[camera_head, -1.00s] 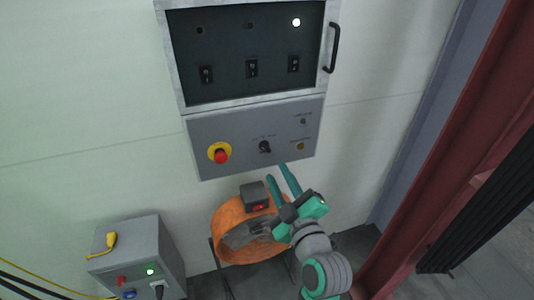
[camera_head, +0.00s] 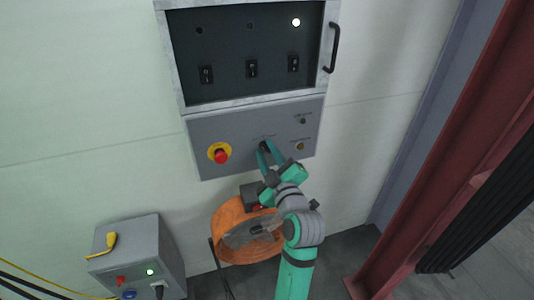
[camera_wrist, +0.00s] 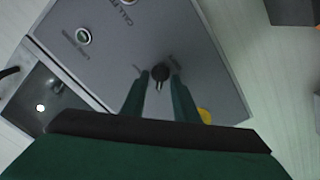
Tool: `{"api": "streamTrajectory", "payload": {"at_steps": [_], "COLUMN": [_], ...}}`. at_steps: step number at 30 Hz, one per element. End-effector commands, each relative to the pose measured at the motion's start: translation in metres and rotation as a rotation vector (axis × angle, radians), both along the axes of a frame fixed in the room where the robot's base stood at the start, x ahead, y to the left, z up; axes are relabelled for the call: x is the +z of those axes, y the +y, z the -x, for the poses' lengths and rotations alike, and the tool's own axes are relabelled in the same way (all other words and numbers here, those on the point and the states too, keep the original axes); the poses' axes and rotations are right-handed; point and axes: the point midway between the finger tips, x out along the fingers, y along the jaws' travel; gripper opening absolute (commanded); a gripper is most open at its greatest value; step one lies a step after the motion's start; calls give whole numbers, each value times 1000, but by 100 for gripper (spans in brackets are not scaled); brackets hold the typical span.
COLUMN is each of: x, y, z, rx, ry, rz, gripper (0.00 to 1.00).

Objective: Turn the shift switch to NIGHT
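The shift switch (camera_head: 265,147) is a small black rotary knob in the middle of the grey control panel (camera_head: 200,130). It is partly covered by my fingers in the head view. In the wrist view the knob (camera_wrist: 160,73) shows with a pale pointer, and its labels are too small to read. My gripper (camera_head: 269,147) is at the panel, its two teal fingers apart. In the wrist view my gripper's fingertips (camera_wrist: 159,77) lie on either side of the knob, with narrow gaps visible. I cannot tell how far the tips are from the panel face.
A red emergency button (camera_head: 221,156) on a yellow collar is left of the knob. A framed switch cabinet (camera_head: 250,50) is above.

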Motion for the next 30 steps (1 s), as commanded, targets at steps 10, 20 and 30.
{"api": "streamTrajectory", "payload": {"at_steps": [10, 20, 30], "x": [0, 0, 0], "y": [0, -1, -2], "z": [0, 0, 0], "rx": [0, 0, 0], "ry": [0, 24, 105], "rz": [-1, -69, -320], "gripper": [0, 0, 0]}}
